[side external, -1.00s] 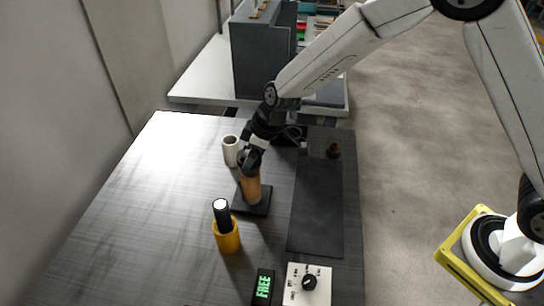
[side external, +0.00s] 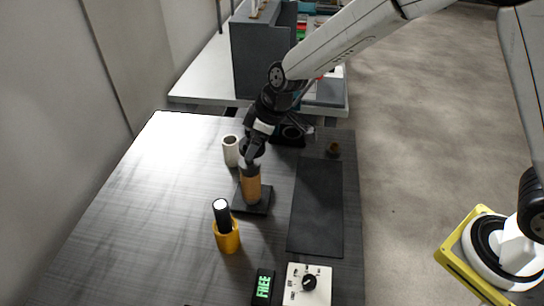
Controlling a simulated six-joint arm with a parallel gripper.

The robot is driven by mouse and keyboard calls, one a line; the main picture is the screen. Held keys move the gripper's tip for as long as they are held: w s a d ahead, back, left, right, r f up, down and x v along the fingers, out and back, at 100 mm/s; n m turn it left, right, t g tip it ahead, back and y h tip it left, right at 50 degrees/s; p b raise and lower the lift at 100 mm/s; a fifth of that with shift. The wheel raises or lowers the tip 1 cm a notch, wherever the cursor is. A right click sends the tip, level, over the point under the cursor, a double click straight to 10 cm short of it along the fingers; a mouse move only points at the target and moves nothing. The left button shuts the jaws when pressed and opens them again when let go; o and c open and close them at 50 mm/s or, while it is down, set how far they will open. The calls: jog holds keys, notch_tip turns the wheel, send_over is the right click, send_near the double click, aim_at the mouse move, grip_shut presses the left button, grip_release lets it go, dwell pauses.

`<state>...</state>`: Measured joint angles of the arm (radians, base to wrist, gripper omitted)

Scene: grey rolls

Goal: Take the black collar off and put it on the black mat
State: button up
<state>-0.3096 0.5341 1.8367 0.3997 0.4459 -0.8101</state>
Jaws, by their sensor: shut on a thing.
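A tan-brown roll (side external: 252,189) stands upright on a square black base (side external: 262,206) in the middle of the table. My gripper (side external: 251,156) points down at the roll's top end and is shut on the black collar there. The collar is dark against the dark fingers, so its outline and whether it is clear of the roll cannot be told. The black mat (side external: 316,205) lies flat and bare to the right of the roll.
A white cup-like roll (side external: 231,151) stands behind left. A yellow holder with a black bottle (side external: 227,236) stands in front. A dark ring-shaped piece (side external: 291,134) and a small brown piece (side external: 333,149) sit behind the mat. A dial box (side external: 308,284) and green FREE display (side external: 263,287) are at the front.

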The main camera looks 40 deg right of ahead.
jog(key=s+d+r, duration=0.4)
jog(key=s+r, duration=0.4)
jog(key=s, duration=0.4)
jog(key=shift+r, duration=0.3)
jog(key=shift+s, duration=0.1)
jog(key=shift+a+f, duration=0.1)
dwell(0.4)
notch_tip(320, 180, down, 7)
dwell(1.4)
dwell(0.4)
